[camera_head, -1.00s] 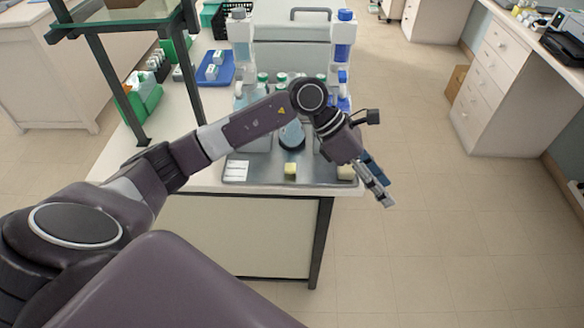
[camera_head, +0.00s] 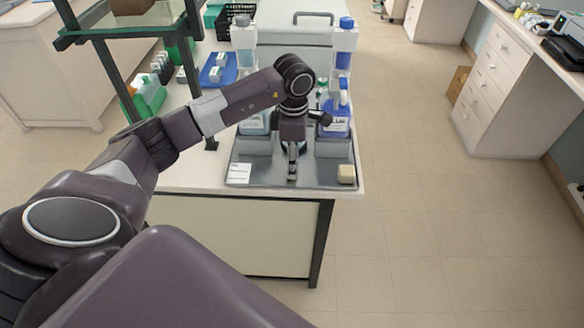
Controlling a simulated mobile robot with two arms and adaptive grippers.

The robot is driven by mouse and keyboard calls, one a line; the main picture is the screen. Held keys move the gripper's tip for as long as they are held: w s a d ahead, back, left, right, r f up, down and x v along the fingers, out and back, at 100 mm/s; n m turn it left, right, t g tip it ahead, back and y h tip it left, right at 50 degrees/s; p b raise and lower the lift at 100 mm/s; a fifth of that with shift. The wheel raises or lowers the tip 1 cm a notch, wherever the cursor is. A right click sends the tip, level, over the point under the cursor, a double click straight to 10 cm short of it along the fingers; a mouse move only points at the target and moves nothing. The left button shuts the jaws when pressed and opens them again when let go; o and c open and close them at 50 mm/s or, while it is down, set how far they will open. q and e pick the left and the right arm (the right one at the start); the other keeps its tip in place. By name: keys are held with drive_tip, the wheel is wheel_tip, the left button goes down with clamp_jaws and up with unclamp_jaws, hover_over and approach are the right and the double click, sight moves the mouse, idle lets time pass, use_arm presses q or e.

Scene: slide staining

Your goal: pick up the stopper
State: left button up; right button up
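My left gripper (camera_head: 292,165) points down over the front middle of the grey tray (camera_head: 318,180) on the bench. Its fingers look close together from this angle, and I cannot tell whether they are open or shut. A small beige stopper-like piece (camera_head: 346,174) lies at the tray's front right, apart from the gripper. A second, yellowish piece that showed at the tray's front middle is now hidden at the gripper. I cannot tell whether the fingers touch it. My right gripper is not in view.
A blue-labelled bottle (camera_head: 336,122) stands right behind the gripper, close to the wrist. Tall white dispensers with a grey cap (camera_head: 243,42) and a blue cap (camera_head: 345,40) stand behind. A blue tray (camera_head: 217,70) is at the back left. The floor right of the bench is clear.

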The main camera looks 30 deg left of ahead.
use_arm(q)
drive_tip(key=shift+f, duration=1.25)
drive_tip(key=c, duration=0.9)
drive_tip(key=shift+o, duration=0.2)
drive_tip(key=shift+r, duration=0.15)
